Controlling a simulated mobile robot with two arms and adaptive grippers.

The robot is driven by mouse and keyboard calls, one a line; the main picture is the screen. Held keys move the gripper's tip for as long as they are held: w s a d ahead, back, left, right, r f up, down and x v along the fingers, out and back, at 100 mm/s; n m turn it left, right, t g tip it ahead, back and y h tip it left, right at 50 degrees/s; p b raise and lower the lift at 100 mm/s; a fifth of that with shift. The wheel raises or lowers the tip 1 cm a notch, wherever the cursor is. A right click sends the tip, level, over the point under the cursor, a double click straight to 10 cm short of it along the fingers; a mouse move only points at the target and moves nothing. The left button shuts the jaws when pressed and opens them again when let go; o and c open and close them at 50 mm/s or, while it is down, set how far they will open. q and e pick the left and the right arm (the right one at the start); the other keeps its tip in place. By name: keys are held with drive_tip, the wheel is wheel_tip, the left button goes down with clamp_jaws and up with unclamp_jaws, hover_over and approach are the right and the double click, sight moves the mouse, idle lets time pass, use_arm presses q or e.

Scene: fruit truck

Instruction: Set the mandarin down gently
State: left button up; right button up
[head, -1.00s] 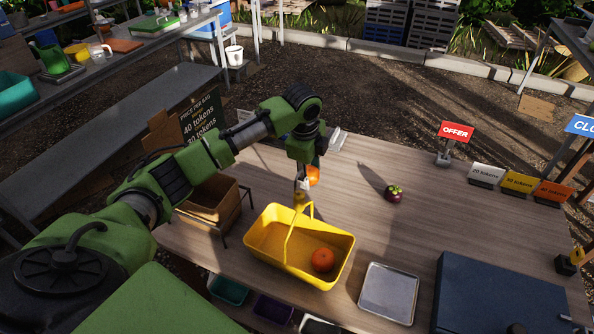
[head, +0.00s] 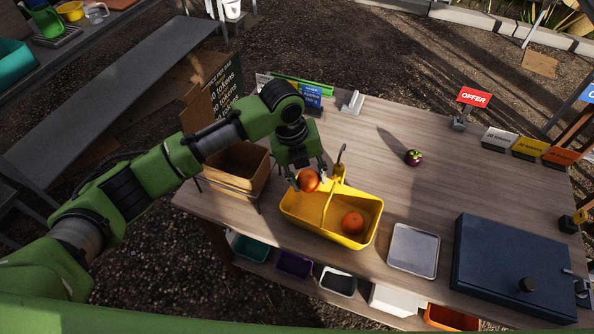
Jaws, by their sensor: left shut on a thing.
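My left gripper (head: 307,185) is shut on a mandarin (head: 308,180), a round orange fruit, and holds it at the back left part of the yellow basket (head: 345,238). I cannot tell whether the held mandarin touches the basket. A second mandarin (head: 352,222) lies in the right part of the basket. The basket's handle stands up across its middle, just right of the held fruit. My right gripper is not in view.
A purple mangosteen (head: 413,157) lies on the wooden table behind the basket. A cardboard box (head: 240,170) stands to the left. A metal tray (head: 413,250) and a dark blue case (head: 515,270) are to the right. The table's middle right is clear.

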use_arm(q)
drive_tip(key=shift+b+x, duration=0.65)
drive_tip(key=shift+x, duration=0.1)
drive_tip(key=shift+a+f+b, duration=0.1)
drive_tip(key=shift+f+b, duration=0.65)
drive_tip(key=shift+b, duration=0.1)
drive_tip(key=b, duration=0.3)
hover_over(310, 208)
drive_tip(key=shift+s+a+f, duration=0.1)
drive_tip(key=shift+a+f, duration=0.05)
drive_tip(key=shift+f, duration=0.75)
drive_tip(key=shift+s+a+f, duration=0.1)
drive_tip(key=shift+a+f, duration=0.05)
drive_tip(key=shift+f, duration=0.8)
drive_tip(key=shift+s+a+f, duration=0.1)
drive_tip(key=shift+a+f, duration=0.05)
drive_tip(key=shift+f, duration=0.75)
drive_tip(key=shift+w+f, duration=0.1)
drive_tip(key=shift+f, duration=0.5)
drive_tip(key=shift+a+b+x, duration=0.2)
drive_tip(key=shift+b+x, duration=0.2)
drive_tip(key=shift+x, duration=0.6)
